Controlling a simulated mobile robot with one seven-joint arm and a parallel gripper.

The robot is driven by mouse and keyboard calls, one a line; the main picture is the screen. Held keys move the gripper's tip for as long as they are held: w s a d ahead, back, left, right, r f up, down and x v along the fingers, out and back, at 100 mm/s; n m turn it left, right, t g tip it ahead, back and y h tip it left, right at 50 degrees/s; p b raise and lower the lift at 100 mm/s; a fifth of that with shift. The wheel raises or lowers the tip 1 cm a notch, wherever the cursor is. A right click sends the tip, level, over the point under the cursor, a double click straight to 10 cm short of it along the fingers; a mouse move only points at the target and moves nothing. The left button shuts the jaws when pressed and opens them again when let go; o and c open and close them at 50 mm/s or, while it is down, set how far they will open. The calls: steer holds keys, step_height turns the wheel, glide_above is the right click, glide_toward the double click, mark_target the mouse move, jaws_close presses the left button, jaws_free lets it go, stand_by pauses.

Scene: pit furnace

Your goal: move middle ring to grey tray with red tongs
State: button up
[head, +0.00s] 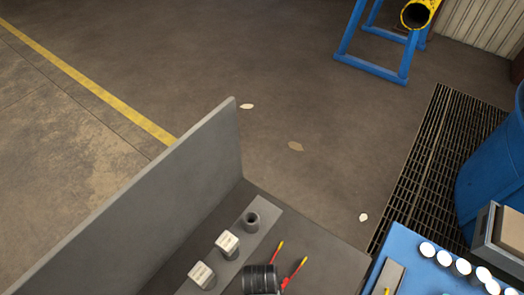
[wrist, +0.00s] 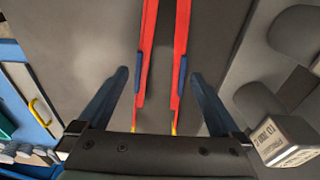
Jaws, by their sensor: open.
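The red tongs (wrist: 181,60) lie on the dark tabletop, with two red arms, blue pads and yellow ends. They also show in the head view (head: 294,272), partly hidden by my gripper. My gripper (wrist: 160,74) is open above them, with one dark blue finger outside each red arm. Nothing is clamped; I cannot tell its height. In the head view, a dark hollow ring (head: 252,219) stands at the far end of a grey strip. A white-topped labelled piece (head: 227,244) is in the middle of the row, and another (head: 202,275) is nearer. I cannot clearly identify the grey tray.
A tall grey panel (head: 150,210) borders the table on the left. A labelled block (wrist: 285,140) is close to my right finger in the wrist view.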

steer(key=shift+w+f+b, duration=0.1)
steer(key=shift+f+b, duration=0.25)
steer(key=shift+f, duration=0.55)
steer(key=shift+c, duration=0.3)
steer(key=c, duration=0.5)
step_height(320, 180, up, 12)
steer(key=p, duration=1.2)
